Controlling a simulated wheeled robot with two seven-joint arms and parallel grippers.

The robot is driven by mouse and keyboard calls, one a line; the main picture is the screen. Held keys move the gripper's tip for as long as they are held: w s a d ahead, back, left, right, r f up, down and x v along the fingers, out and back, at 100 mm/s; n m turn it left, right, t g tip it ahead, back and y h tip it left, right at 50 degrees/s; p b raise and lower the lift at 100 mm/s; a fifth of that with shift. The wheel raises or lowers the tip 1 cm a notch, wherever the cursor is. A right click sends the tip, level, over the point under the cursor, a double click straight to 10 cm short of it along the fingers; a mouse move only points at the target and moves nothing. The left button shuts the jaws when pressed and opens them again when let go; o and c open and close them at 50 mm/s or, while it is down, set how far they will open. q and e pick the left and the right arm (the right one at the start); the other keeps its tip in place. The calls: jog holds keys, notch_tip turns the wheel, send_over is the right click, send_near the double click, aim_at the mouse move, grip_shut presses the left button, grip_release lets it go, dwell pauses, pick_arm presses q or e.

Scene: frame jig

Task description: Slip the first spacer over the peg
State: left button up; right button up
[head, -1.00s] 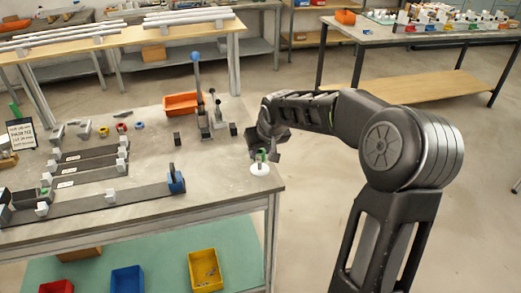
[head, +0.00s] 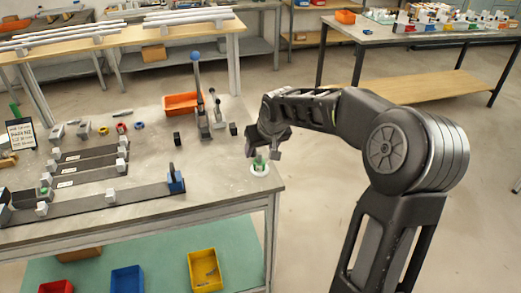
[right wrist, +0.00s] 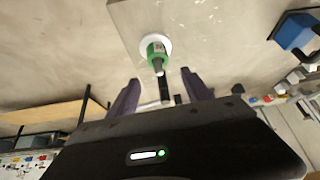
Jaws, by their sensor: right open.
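A green spacer (head: 258,160) stands on a round white base (head: 260,171) at the table's right corner. In the right wrist view the green spacer (right wrist: 156,50) sits around a grey peg (right wrist: 159,68), whose tip sticks out toward the camera. The white base (right wrist: 146,44) shows behind it. My right gripper (head: 264,154) is just above the spacer. In the right wrist view its fingers (right wrist: 160,88) are apart with nothing gripped between them, and the peg tip lies just beyond them. My left gripper is not in view.
A long dark rail with a blue end block (head: 176,181) lies left of the base. Upright levers (head: 196,95) and an orange bin (head: 181,103) stand farther back. The table's right edge is close to the base. The tabletop between rail and base is clear.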

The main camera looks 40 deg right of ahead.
jog(key=v, duration=0.7)
jog(key=shift+b, duration=0.4)
dwell(0.4)
